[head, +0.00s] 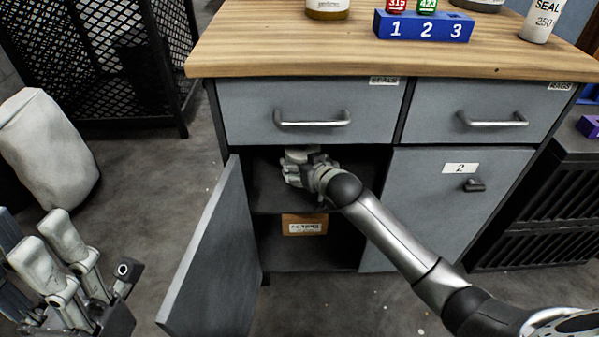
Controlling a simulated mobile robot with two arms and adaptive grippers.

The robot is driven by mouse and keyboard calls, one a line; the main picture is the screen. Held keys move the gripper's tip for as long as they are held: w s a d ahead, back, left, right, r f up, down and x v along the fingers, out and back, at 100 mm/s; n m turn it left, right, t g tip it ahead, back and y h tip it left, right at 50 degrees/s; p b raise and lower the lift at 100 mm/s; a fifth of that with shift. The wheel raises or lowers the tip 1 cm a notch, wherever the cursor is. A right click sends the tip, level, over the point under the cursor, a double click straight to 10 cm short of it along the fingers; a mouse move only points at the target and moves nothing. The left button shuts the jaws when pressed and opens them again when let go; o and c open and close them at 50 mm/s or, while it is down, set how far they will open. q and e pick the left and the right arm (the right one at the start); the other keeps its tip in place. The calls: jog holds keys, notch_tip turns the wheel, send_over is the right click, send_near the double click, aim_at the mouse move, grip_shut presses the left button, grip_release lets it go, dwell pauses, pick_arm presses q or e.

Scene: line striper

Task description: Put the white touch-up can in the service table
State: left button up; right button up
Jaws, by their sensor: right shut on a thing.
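The service table is a grey cabinet with a wooden top (260,52). Its lower left door (213,262) stands open on a compartment with a shelf (263,196). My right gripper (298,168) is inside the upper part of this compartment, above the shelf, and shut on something. The held thing is mostly hidden by the fingers; a pale patch at their top may be the white touch-up can. I cannot tell whether it touches the shelf. My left gripper (48,248) is open and empty at the lower left, outside the cabinet.
A brown labelled box (304,225) lies below the shelf. Two drawers and door 2 (427,197) are shut. On top stand a blue numbered block (392,26) and a white SEAL bottle (541,20). A pale sack (42,150) stands on the left floor.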

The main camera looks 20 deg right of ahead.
jog(key=shift+w+a, duration=0.15)
jog(key=shift+w, duration=0.9)
notch_tip(320, 180, down, 3)
jog(key=shift+r+b, duration=0.1)
jog(key=shift+b, duration=1.1)
jog(key=shift+f, duration=0.45)
jog(key=shift+r, duration=0.1)
jog(key=o, duration=1.1)
